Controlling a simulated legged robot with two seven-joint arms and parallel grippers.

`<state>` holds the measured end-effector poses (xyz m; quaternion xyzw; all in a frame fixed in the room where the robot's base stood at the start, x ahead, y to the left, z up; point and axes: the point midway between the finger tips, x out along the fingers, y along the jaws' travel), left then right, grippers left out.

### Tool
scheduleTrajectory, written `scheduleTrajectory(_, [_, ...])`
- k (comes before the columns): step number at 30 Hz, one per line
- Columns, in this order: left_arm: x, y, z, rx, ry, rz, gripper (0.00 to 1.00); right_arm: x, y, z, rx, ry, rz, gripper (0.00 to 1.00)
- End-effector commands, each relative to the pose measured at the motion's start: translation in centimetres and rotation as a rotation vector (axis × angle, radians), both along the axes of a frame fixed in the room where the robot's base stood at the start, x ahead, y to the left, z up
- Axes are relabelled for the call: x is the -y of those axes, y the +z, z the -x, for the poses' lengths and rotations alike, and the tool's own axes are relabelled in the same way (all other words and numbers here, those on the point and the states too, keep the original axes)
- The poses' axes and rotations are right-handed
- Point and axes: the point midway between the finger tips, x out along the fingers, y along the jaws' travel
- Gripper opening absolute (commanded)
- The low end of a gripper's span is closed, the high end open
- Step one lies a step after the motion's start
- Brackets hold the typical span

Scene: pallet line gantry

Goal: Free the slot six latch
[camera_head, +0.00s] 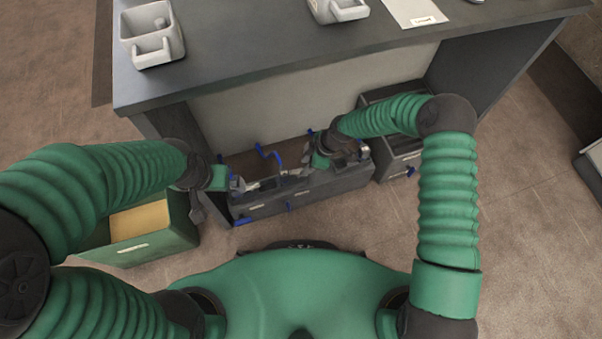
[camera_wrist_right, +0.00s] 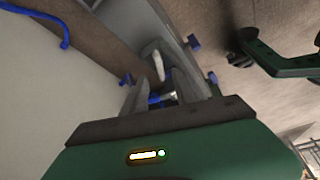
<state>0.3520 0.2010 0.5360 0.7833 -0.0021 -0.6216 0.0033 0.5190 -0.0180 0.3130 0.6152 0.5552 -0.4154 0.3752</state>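A long grey box (camera_head: 335,187) with blue latch parts stands on the floor under the table. Blue parts show at its front (camera_head: 243,221), on its top (camera_head: 268,154) and in the right wrist view (camera_wrist_right: 194,42). Which one belongs to slot six cannot be read. My right gripper (camera_head: 308,163) is low at the box's right half; in the right wrist view its grey fingers (camera_wrist_right: 158,92) reach over the box, with a blue part and a pale upright piece (camera_wrist_right: 157,62) near them. Contact is unclear. My left gripper (camera_head: 237,185) is at the box's left end, its fingertips small and partly hidden.
The dark table (camera_head: 270,75) overhangs the box, with grey bins (camera_head: 152,38) and a paper sheet (camera_head: 415,12) on top. A green crate (camera_head: 150,249) stands left and a dark drawer unit (camera_head: 398,160) right. A blue cable-like piece (camera_wrist_right: 45,20) shows in the wrist view.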

Motion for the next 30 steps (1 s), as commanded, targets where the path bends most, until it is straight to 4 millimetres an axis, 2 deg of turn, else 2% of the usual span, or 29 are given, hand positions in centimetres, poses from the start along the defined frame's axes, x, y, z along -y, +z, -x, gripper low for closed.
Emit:
scheduleTrajectory(1, [0.0, -1.3, 0.0, 0.000, 0.000, 0.000, 1.00, -0.4, -1.9, 0.0, -0.001, -0.001, -0.002, 0.34])
scheduleTrajectory(6, [0.0, -2.6, 0.0, 0.000, -0.001, 0.000, 1.00, -1.4, -4.3, -0.2, 0.000, -0.003, -0.005, 0.34])
scheduleTrajectory(17, [0.1, -2.7, 0.0, 0.001, -0.001, 0.000, 1.00, -1.8, -4.8, -0.2, 0.000, -0.003, -0.002, 0.34])
scheduleTrajectory(25, [0.1, -2.7, 0.0, 0.001, -0.001, 0.000, 1.00, -1.8, -4.8, -0.2, 0.000, -0.003, -0.002, 0.00])
scheduleTrajectory(30, [0.1, -2.7, 0.0, 0.001, -0.001, 0.000, 1.00, -1.7, -4.8, -0.2, 0.000, -0.004, -0.001, 0.00])
